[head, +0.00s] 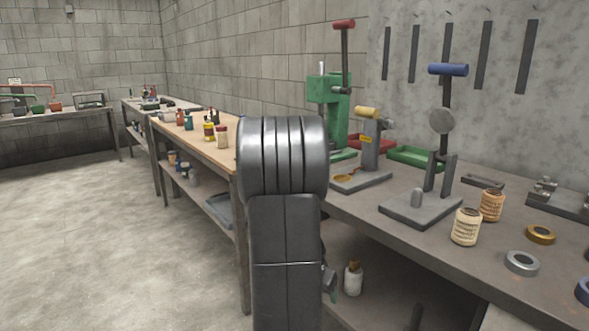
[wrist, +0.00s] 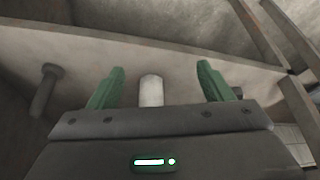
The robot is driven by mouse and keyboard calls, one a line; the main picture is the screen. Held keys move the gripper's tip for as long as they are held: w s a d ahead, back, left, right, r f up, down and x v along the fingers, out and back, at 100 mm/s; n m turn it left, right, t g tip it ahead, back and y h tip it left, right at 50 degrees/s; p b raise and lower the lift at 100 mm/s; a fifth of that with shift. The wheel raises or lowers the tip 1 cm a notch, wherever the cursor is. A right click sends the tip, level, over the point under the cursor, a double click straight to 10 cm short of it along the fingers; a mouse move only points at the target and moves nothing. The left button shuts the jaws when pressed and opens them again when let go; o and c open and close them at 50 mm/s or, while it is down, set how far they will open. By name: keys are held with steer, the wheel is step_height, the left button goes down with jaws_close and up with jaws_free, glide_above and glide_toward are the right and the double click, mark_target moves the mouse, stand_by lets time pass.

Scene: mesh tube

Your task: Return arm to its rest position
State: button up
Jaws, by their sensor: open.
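My arm (head: 286,230) rises in the middle of the head view and hides most of my gripper. A small dark and green part of my gripper (head: 329,282) shows at the arm's right edge, below the bench top. In the wrist view my gripper (wrist: 160,70) has its two green fingers spread apart. A pale, upright cylinder (wrist: 151,91) shows between the fingers, with a gap on each side. It may be the white bottle (head: 353,278) on the lower shelf beside my gripper in the head view; I cannot tell for sure.
The grey bench (head: 440,240) on the right holds presses, jars (head: 466,227) and tape rings (head: 522,263). The wooden bench (head: 200,135) stands behind my arm, with a shelf under it. A dark post (wrist: 45,88) stands left in the wrist view. The floor at left is clear.

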steer(key=a+r+n+y+p, duration=0.1)
steer(key=a+r+n+p, duration=0.2)
steer(key=r+p, duration=0.7)
steer(key=shift+w+a+r+p, duration=0.2)
steer(key=shift+w+r+p, duration=0.15)
steer(key=shift+p, duration=1.45)
